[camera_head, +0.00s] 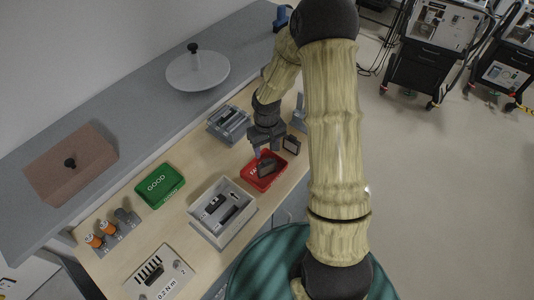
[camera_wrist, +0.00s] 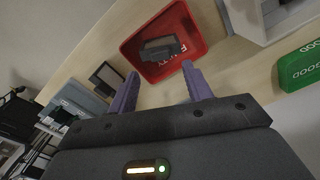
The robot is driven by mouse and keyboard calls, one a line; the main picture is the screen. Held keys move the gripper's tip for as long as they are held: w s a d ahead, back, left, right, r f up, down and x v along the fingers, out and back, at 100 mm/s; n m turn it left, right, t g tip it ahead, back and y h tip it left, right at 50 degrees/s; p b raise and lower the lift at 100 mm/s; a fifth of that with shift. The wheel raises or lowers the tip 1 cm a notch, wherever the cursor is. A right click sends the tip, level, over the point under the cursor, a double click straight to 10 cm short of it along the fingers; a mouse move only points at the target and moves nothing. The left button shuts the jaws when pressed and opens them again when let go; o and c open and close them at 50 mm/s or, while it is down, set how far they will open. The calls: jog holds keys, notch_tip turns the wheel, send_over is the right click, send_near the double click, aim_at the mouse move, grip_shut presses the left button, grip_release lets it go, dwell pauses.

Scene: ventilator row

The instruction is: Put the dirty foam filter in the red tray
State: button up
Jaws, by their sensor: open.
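The red tray (camera_head: 279,174) stands near the right edge of the wooden bench; it also shows in the wrist view (camera_wrist: 186,22), ahead of my fingers. A dark grey piece, apparently the foam filter (camera_wrist: 158,50), lies in the tray; it shows in the head view (camera_head: 266,168) too. My gripper (camera_wrist: 160,69) is open, with its two purple fingers apart and nothing between them. In the head view my gripper (camera_head: 261,152) is just above and behind the tray, and the fingertips are hard to make out. The filter is apart from the fingers.
A small dark-framed piece (camera_head: 292,144) stands beside the tray. A grey device (camera_head: 229,124), an open grey box (camera_head: 222,212) and a green GOOD tray (camera_head: 160,186) are also on the bench. A grey shelf (camera_head: 130,115) runs behind. Bare wood separates these.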

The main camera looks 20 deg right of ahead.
notch_tip(320, 180, up, 8)
jog(key=b, duration=0.1)
jog(key=shift+r, duration=0.2)
dwell(0.5)
jog(key=s+r+m+t, duration=0.1)
jog(key=s+r, duration=0.2)
jog(key=s, duration=0.4)
jog(key=s+r+m+t, duration=0.1)
jog(key=s+r, duration=0.2)
jog(key=s, duration=0.4)
jog(key=shift+s+r+m+t, duration=0.2)
jog(key=shift+r+m+t, duration=0.1)
jog(key=shift+f+b, duration=0.5)
